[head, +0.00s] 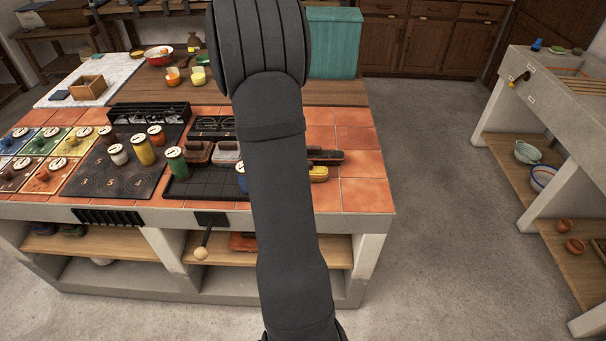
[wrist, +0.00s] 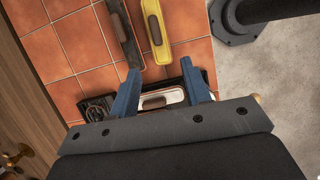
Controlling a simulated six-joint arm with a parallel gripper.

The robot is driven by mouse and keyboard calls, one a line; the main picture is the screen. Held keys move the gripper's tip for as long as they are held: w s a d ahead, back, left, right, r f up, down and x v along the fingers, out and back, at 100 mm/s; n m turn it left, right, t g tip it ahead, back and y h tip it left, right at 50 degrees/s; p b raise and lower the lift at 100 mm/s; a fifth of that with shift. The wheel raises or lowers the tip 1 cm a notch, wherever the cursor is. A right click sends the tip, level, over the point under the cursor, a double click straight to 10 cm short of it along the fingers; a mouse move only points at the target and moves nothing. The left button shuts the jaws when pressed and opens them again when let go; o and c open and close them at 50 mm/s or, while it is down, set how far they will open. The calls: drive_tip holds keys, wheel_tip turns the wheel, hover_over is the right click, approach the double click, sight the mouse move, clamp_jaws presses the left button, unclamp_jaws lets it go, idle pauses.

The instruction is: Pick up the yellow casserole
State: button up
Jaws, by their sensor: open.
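The yellow casserole (head: 319,174) lies on the orange tiles just right of my arm in the head view, partly hidden by it. In the wrist view the yellow casserole (wrist: 155,32) is long and narrow, with a brown grip on top, above the fingertips. My gripper (wrist: 161,82) is open, with two blue fingers apart. A white casserole with a brown grip (wrist: 166,97) shows between the fingers, below them on the dark rack. In the head view my gripper is hidden behind my arm.
A dark grey casserole (wrist: 124,36) lies close beside the yellow one, on its left. A dark rack (wrist: 102,102) is below the fingers. Several canisters, including a green one (head: 176,163), stand left of my arm. Bare tiles (head: 367,192) lie at the counter's right end.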

drive_tip(key=x, duration=1.1)
drive_tip(key=shift+f, duration=0.4)
drive_tip(key=shift+w+x, duration=0.2)
drive_tip(key=shift+x, duration=1.1)
drive_tip(key=shift+w+x, duration=0.25)
drive_tip(key=shift+x, duration=1.1)
drive_tip(key=shift+d+r, duration=0.1)
clamp_jaws()
